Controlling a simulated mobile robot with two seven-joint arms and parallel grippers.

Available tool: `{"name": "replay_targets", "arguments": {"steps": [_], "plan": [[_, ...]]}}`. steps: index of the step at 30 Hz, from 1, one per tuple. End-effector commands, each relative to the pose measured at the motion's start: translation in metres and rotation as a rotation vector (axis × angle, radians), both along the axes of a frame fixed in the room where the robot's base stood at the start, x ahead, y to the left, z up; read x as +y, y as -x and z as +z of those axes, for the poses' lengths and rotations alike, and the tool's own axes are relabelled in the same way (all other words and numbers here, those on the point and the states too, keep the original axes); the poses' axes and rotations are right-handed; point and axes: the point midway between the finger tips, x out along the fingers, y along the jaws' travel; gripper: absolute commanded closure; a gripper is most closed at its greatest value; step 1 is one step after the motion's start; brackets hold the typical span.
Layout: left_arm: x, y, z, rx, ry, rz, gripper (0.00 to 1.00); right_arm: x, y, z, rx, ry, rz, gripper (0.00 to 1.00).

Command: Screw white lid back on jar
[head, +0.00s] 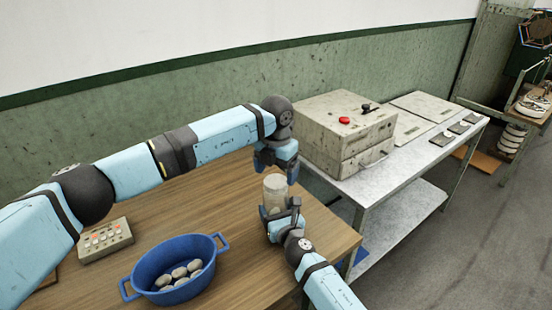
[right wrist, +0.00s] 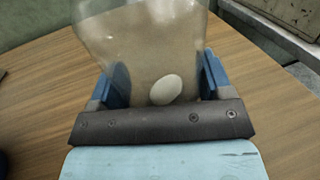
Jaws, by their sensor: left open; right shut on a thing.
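A translucent beige jar (head: 274,192) is upright at the right part of the wooden table. My right gripper (head: 282,216) is shut around its lower part; in the right wrist view the jar (right wrist: 145,50) sits between the blue fingers, with a white oval shape (right wrist: 165,89) showing low in it. My left gripper (head: 276,169) is open, pointing down just above the jar's top. The jar's top looks pale in the head view; I cannot tell whether that is the white lid. The jar's upper end is cut off in the right wrist view.
A blue two-handled basin (head: 152,265) with several pale oval things stands at the table's front. A beige button panel (head: 106,240) is at the left. A grey metal table (head: 345,188) with a box bearing a red button (head: 345,122) is close to the right. The wood behind the basin is clear.

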Motion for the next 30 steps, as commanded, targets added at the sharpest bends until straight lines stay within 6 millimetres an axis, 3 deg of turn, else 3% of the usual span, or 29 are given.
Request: {"name": "replay_targets", "arguments": {"steps": [6,17,24,30], "plan": [[0.000,0.000,-0.025,0.001,0.000,0.001,0.12,0.000,0.000,0.000,0.001,0.000,0.000,0.94],[0.000,0.000,-0.030,-0.001,0.001,0.000,0.12,0.000,0.000,-0.001,0.001,0.000,0.000,0.94],[0.000,0.000,-0.029,-0.001,0.001,0.000,0.61,0.000,0.000,-0.001,0.001,0.000,0.000,0.94],[0.000,0.000,-0.029,-0.001,0.001,-0.003,0.62,0.000,0.000,0.000,0.001,0.000,0.000,0.94]]}}
